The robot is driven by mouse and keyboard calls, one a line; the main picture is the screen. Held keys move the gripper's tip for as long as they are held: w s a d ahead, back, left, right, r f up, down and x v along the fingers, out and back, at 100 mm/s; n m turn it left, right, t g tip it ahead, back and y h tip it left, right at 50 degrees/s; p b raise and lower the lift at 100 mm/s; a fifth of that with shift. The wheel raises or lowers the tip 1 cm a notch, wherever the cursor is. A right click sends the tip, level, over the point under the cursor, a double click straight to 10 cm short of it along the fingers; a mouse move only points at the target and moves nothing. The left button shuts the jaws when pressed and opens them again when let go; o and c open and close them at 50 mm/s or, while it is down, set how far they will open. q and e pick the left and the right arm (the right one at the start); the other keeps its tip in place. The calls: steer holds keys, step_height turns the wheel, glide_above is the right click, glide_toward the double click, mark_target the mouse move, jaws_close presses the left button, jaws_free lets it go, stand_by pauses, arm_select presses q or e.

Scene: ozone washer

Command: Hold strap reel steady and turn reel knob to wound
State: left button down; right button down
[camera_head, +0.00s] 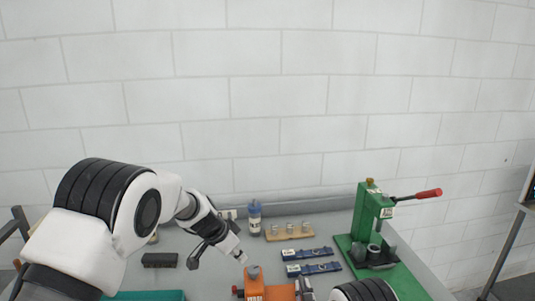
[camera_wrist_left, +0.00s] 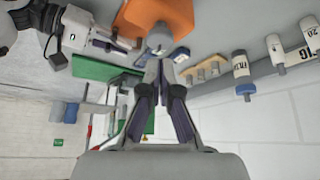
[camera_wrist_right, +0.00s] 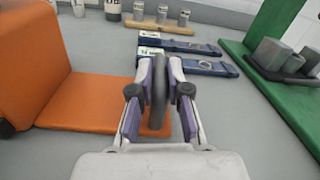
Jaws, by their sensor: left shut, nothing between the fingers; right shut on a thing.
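The orange strap reel (camera_head: 265,293) stands at the bottom of the head view; its block and flat base (camera_wrist_right: 88,98) fill the left of the right wrist view. A grey knob (camera_head: 253,271) sits on top of it. My left gripper (camera_head: 242,258) is shut and empty, with its tips close to the knob (camera_wrist_left: 160,40); I cannot tell whether they touch. My right gripper (camera_wrist_right: 158,78) is shut on a dark grey upright disc (camera_wrist_right: 158,100) beside the orange block, over the base. In the head view the right gripper (camera_head: 305,289) is partly cut off.
A green press (camera_head: 372,225) with a red handle stands at the right. Two blue strips (camera_head: 310,261), a wooden rack of cylinders (camera_head: 290,232) and a bottle (camera_head: 254,217) lie behind the reel. A black block (camera_head: 160,260) and a green mat (camera_head: 150,296) are at the left.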

mark_target(253, 273)
steer(key=shift+f, duration=0.1)
steer(key=shift+s, duration=0.1)
arm_select(q)
steer(key=f, duration=0.4)
steer(key=s+d+f, duration=0.1)
steer(key=f, duration=0.1)
steer(key=shift+f, duration=0.25)
steer(key=shift+w+d, duration=0.2)
steer(key=shift+w, duration=0.05)
stand_by(0.4)
steer(key=shift+w+a, duration=0.7)
steer(key=shift+w, duration=0.2)
arm_select(e)
steer(key=shift+a, duration=0.1)
arm_select(q)
steer(key=shift+w, duration=0.1)
